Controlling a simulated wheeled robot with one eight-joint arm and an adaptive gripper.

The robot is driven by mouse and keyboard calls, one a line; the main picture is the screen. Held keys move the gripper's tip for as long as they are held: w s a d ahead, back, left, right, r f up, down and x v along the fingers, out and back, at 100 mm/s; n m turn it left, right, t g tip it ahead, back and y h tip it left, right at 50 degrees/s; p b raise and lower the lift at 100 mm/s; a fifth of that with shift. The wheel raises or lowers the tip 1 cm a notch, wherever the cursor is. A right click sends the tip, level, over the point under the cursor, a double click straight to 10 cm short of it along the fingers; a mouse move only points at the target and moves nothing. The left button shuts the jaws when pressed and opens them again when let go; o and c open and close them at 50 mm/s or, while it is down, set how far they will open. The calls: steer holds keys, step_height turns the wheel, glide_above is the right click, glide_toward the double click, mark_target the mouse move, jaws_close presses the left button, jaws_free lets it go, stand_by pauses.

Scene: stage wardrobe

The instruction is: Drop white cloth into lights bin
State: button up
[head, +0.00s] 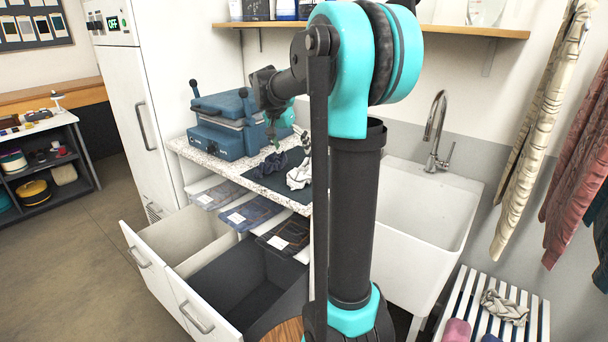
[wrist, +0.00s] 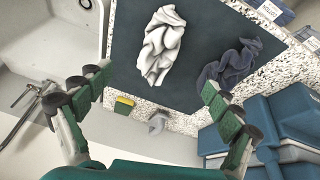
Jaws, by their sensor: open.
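The white cloth (head: 299,175) lies crumpled on the dark mat on the counter. In the wrist view the white cloth (wrist: 161,45) lies on the mat (wrist: 205,20), beyond and between my fingers. A dark blue-grey cloth (head: 270,165) lies beside it, also in the wrist view (wrist: 230,62). My gripper (head: 276,138) is above the counter, partly hidden by my arm; in the wrist view my gripper (wrist: 158,82) is open and empty. Below, two pulled-out bins show: a pale-lined one (head: 180,240) on the left and a dark-lined one (head: 225,282). Which is the lights bin is not labelled legibly.
A blue press (head: 222,125) stands at the counter's back left. Shallow trays with folded dark garments (head: 250,213) stick out under the counter. A white sink (head: 430,215) with a tap is at right. Hanging clothes (head: 540,120) and a slatted bench (head: 500,300) are far right.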

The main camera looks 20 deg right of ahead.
mark_target(299, 167)
steer(key=x, duration=0.8)
steer(key=shift+w+d+f, duration=0.1)
steer(key=shift+f, duration=0.25)
steer(key=shift+d+x, duration=0.1)
steer(key=shift+x, duration=1.15)
steer(key=shift+d+x, duration=0.15)
steer(key=shift+x, duration=1.15)
steer(key=shift+r, duration=0.1)
steer(key=c, duration=1)
